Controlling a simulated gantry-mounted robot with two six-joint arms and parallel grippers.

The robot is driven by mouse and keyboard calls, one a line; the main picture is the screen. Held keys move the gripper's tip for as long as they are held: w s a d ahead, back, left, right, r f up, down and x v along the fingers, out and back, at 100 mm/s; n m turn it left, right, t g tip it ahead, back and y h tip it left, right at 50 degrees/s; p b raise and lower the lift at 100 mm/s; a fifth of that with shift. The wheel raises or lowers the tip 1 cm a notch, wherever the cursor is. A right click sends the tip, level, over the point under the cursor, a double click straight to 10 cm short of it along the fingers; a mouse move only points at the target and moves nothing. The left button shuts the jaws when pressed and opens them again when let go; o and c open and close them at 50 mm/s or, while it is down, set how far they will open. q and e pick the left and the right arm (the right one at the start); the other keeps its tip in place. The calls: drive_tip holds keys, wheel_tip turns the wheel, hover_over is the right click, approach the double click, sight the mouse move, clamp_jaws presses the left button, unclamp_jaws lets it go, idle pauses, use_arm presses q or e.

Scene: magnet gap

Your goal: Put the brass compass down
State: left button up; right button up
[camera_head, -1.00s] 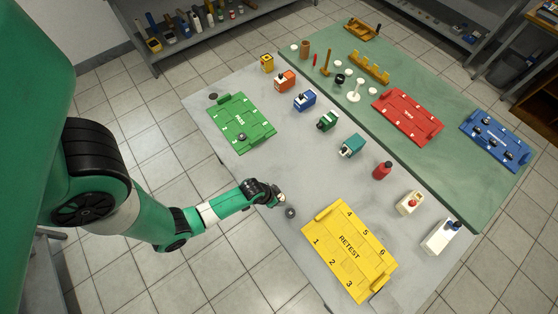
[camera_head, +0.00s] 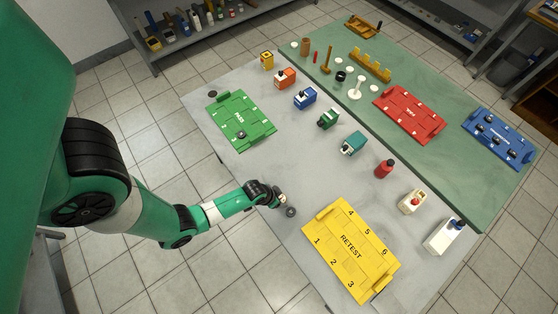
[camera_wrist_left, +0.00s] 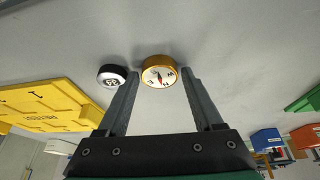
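The brass compass (camera_wrist_left: 158,72) shows in the left wrist view as a round gold case with a white dial and a red needle mark. It is between the fingertips of my left gripper (camera_wrist_left: 160,74), with a narrow gap showing on each side. The fingers look open around it, and it appears to be at the grey table surface. In the head view my left gripper (camera_head: 281,199) is low over the grey table's near left edge; the compass is hard to make out there. My right gripper is in neither view.
A dark round piece (camera_head: 291,211) lies close beside the compass; it also shows in the left wrist view (camera_wrist_left: 112,76). The yellow RETEST tray (camera_head: 350,249) is to the right. A green tray (camera_head: 241,121) lies farther back. Bare grey table lies between the trays.

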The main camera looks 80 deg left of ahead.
use_arm(q)
drive_tip(key=shift+r, duration=0.25)
drive_tip(key=p+v, duration=0.7)
drive_tip(key=v, duration=0.4)
drive_tip(key=shift+s+r+p, duration=0.2)
drive_tip(key=shift+r+p, duration=0.15)
drive_tip(key=shift+p, duration=0.05)
